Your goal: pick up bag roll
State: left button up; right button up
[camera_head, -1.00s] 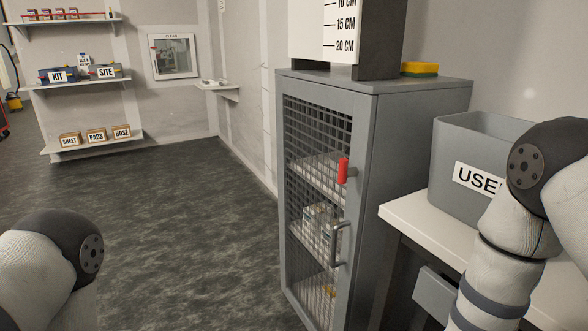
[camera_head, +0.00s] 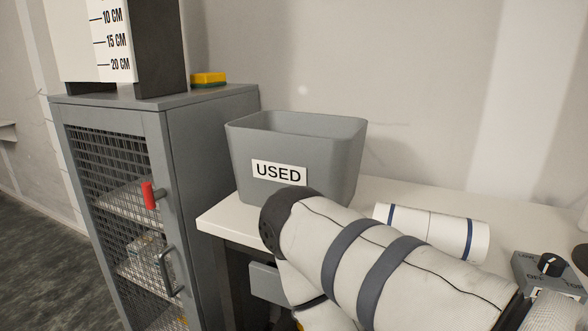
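A white roll with dark blue bands (camera_head: 455,232), which looks like the bag roll, lies on its side on the white bench top, right of the grey USED bin. My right arm crosses in front of the bench and covers part of the bench top near the roll. Neither of my grippers shows in this view, so I cannot see what they hold.
The grey bin marked USED (camera_head: 338,165) stands on the white bench (camera_head: 230,217). Left of it is a grey mesh-door cabinet (camera_head: 205,140) with a red knob and a yellow-green sponge (camera_head: 208,79) on top. A small grey control box (camera_head: 548,268) sits at the right.

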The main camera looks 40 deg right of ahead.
aim_at(468, 240)
jog(key=z, duration=2.1)
